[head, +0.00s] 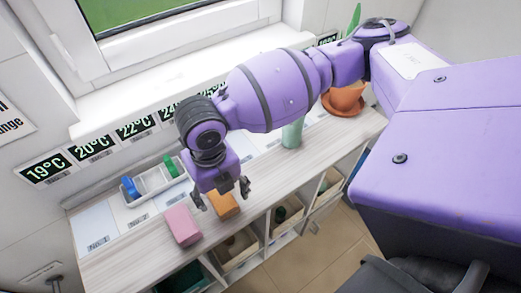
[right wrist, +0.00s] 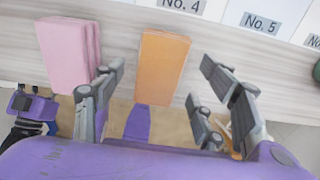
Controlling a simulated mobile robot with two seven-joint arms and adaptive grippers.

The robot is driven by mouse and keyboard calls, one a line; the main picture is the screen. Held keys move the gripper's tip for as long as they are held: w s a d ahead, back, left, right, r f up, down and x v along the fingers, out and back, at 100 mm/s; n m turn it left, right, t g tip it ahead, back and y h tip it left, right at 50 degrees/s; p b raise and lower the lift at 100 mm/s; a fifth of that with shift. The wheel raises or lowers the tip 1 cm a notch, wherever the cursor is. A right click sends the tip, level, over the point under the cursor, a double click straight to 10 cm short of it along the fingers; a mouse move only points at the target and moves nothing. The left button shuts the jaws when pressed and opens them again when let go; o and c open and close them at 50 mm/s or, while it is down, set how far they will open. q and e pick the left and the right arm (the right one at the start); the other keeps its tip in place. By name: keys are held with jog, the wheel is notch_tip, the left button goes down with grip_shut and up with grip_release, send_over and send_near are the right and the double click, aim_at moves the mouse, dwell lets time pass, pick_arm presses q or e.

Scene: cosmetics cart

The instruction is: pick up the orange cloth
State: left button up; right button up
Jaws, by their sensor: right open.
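The orange cloth (head: 225,208) is a folded block on the light wooden cart top, near its front edge. In the right wrist view the orange cloth (right wrist: 163,66) lies between the spread fingers of my right gripper (right wrist: 160,70), slightly beyond them. My right gripper (head: 221,194) is open and empty, pointing down just above and behind the orange cloth in the head view. The gripper hides a little of the cloth there. I cannot see any contact.
A pink cloth (head: 182,225) lies close left of the orange one, also in the right wrist view (right wrist: 68,52). A white tray (head: 150,187) with blue and green items stands behind. A green cup (head: 292,134) and an orange pot (head: 343,98) stand right. Open bins (head: 236,250) sit below.

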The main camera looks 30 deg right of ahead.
jog(key=shift+f, duration=1)
jog(key=shift+c, duration=0.3)
jog(key=shift+r, duration=0.1)
jog(key=c, duration=1.2)
jog(key=shift+w, duration=0.1)
